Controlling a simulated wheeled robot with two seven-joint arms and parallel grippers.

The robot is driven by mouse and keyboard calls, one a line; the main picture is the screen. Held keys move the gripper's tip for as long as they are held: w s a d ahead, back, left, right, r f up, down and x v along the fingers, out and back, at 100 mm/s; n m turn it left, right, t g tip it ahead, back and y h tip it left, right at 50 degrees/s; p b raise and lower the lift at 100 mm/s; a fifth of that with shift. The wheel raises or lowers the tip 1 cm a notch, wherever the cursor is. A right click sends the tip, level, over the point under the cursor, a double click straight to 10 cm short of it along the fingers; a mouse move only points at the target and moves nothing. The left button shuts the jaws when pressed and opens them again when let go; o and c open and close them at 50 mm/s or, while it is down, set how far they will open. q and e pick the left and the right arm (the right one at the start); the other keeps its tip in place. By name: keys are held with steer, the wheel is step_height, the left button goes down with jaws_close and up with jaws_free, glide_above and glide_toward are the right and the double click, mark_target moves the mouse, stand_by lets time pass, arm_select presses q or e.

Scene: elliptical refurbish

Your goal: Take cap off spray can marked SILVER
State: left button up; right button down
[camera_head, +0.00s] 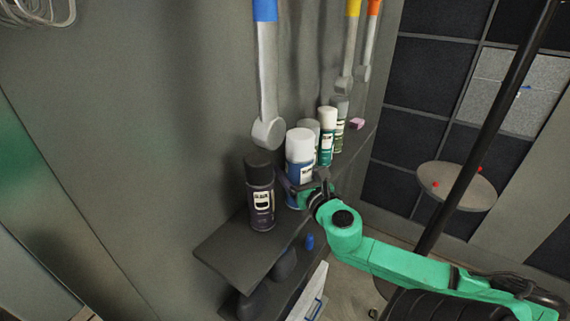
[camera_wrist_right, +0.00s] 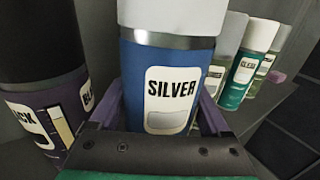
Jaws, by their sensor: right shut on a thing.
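The blue spray can marked SILVER (camera_head: 294,199) stands upright on the shelf; its label reads clearly in the right wrist view (camera_wrist_right: 170,88). Its white cap (camera_head: 300,146) is on top, and the cap's lower part shows at the top edge of the right wrist view (camera_wrist_right: 172,16). My right gripper (camera_head: 305,187) is shut on the can's body, below the cap, with a purple-padded finger on each side (camera_wrist_right: 163,112). The fingertips are partly hidden by the can. My left gripper is not in view.
A black-capped can marked BLACK (camera_head: 261,195) stands close left of the SILVER can. Several other cans, including a green one (camera_head: 327,135), and a pink block (camera_head: 356,123) stand further back on the narrow shelf (camera_head: 240,247). Hammer-like tools (camera_head: 267,85) hang above. A dark pole (camera_head: 490,125) rises at right.

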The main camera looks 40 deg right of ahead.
mark_target(306, 179)
steer(key=v, duration=0.7)
steer(key=r+v, duration=0.1)
steer(key=v, duration=0.3)
steer(key=shift+s+d+b, duration=0.1)
steer(key=shift+s+b, duration=0.1)
steer(key=shift+b, duration=0.1)
steer(key=shift+s, duration=0.35)
steer(key=shift+s+a+f+p, duration=0.2)
steer(key=shift+a+f+p, duration=0.1)
steer(key=shift+f, duration=0.15)
steer(key=c, duration=0.7)
jaws_free()
steer(key=shift+c, duration=0.2)
jaws_close()
